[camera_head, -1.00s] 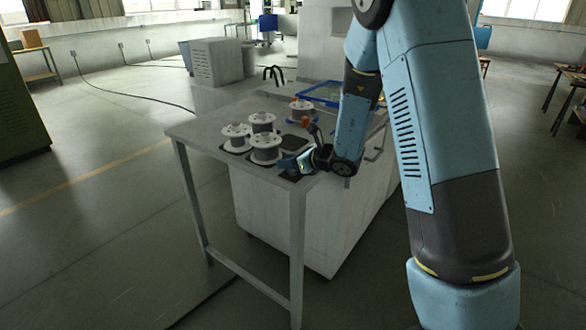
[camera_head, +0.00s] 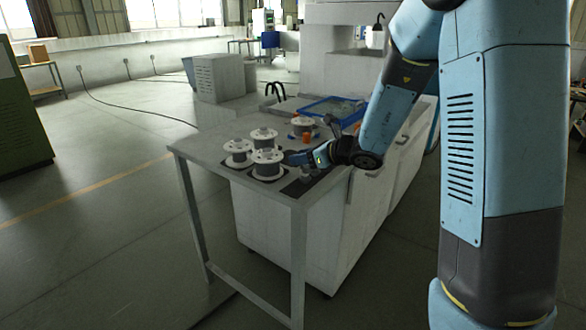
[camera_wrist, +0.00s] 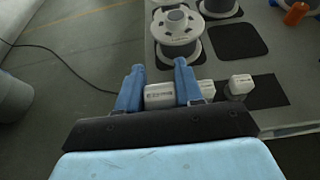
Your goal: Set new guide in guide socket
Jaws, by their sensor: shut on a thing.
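In the wrist view my gripper (camera_wrist: 160,80) has its two blue fingers on either side of a small pale block with a dark label (camera_wrist: 160,96). It is shut on this block, probably the new guide. A second pale labelled block (camera_wrist: 207,90) shows just right of the right finger. A third pale block (camera_wrist: 240,86) stands further right on a dark strip. In the head view my gripper (camera_head: 300,157) is low over the table's right side, beside the front spool; the held block is hard to make out there. I cannot identify the guide socket.
Several white wire spools stand on the table (camera_head: 225,148); the closest is a front spool (camera_head: 267,165), also in the wrist view (camera_wrist: 177,35). An orange object (camera_wrist: 296,13) lies at the wrist view's top right. A blue-rimmed tray (camera_head: 335,108) is at the back. An empty dark pad (camera_wrist: 238,41) lies between.

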